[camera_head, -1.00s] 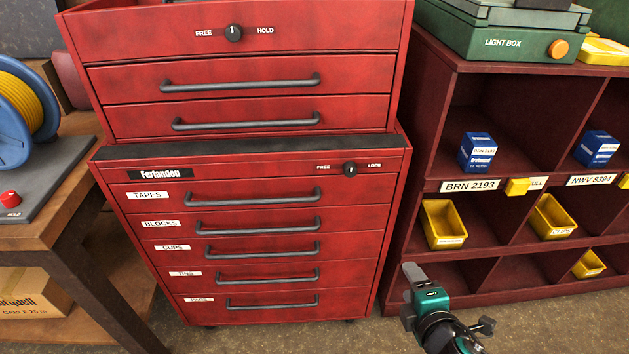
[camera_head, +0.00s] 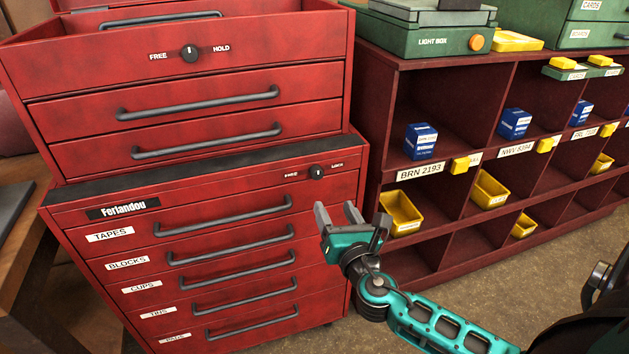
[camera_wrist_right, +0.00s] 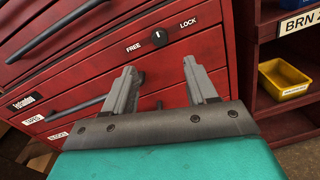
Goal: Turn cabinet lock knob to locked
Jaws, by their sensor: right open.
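The red tool cabinet (camera_head: 240,182) has a black lock knob (camera_head: 317,172) at the right of its upper strip, between the words FREE and LOCK. In the right wrist view the knob (camera_wrist_right: 159,38) stands with its white mark upright, between the two labels. A second black knob (camera_head: 190,53), between FREE and HOLD, is on the top chest. My right gripper (camera_head: 337,213) is open and empty, below and a little right of the lock knob, apart from it. In the right wrist view its fingers (camera_wrist_right: 160,82) point up toward the cabinet front. My left gripper is not seen.
Dark drawer handles (camera_head: 230,216) stick out from the cabinet front. A dark red shelf (camera_head: 376,100) with yellow bins (camera_head: 401,212) and blue boxes (camera_head: 420,141) stands close on the right. A wooden bench (camera_head: 22,245) is at the left.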

